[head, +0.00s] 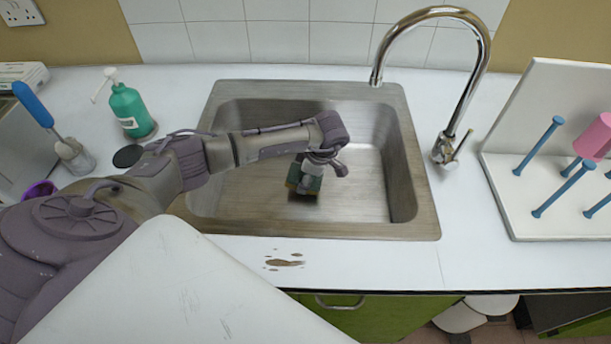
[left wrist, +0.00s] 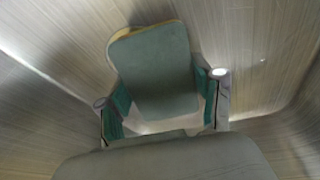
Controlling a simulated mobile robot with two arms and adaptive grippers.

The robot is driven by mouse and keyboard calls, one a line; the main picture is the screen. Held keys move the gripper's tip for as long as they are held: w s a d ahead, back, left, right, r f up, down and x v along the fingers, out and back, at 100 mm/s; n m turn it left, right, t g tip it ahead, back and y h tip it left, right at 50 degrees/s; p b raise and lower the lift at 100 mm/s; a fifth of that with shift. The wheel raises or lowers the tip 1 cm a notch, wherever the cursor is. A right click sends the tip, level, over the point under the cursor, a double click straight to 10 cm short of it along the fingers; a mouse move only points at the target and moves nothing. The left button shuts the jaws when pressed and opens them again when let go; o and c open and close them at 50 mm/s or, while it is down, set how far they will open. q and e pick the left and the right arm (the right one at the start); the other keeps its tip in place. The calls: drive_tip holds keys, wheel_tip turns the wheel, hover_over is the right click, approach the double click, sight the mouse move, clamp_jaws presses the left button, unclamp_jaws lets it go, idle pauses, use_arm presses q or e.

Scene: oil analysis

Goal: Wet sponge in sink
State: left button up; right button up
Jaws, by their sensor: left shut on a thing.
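A green and yellow sponge (head: 304,181) is inside the metal sink (head: 255,204), low over or on its floor; I cannot tell which. My left gripper (head: 310,168) reaches down into the sink and is shut on the sponge. In the left wrist view the sponge (left wrist: 155,72) sits between the two fingers of my left gripper (left wrist: 165,108), its green face toward the camera and a yellow edge at the top left. The chrome faucet (head: 437,70) arches over the back right of the sink. No water shows from its spout. My right gripper is not in view.
A green soap bottle (head: 130,108) and a blue-handled brush (head: 55,125) stand left of the sink. A white rack (head: 520,208) with blue pegs and a pink cup (head: 595,138) stands right. Brown stains (head: 284,263) mark the front counter.

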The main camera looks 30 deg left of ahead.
use_arm(q)
drive_tip(key=shift+r+p, duration=1.25)
drive_tip(key=shift+r, duration=0.45)
wheel_tip(320, 180, up, 15)
drive_tip(key=p, duration=1)
drive_tip(key=shift+r, duration=0.2)
drive_tip(key=shift+r, duration=0.1)
idle(1.2)
wheel_tip(320, 180, up, 4)
drive_tip(key=shift+f+p, duration=0.1)
drive_tip(key=shift+p, duration=1.1)
drive_tip(key=shift+d, duration=0.1)
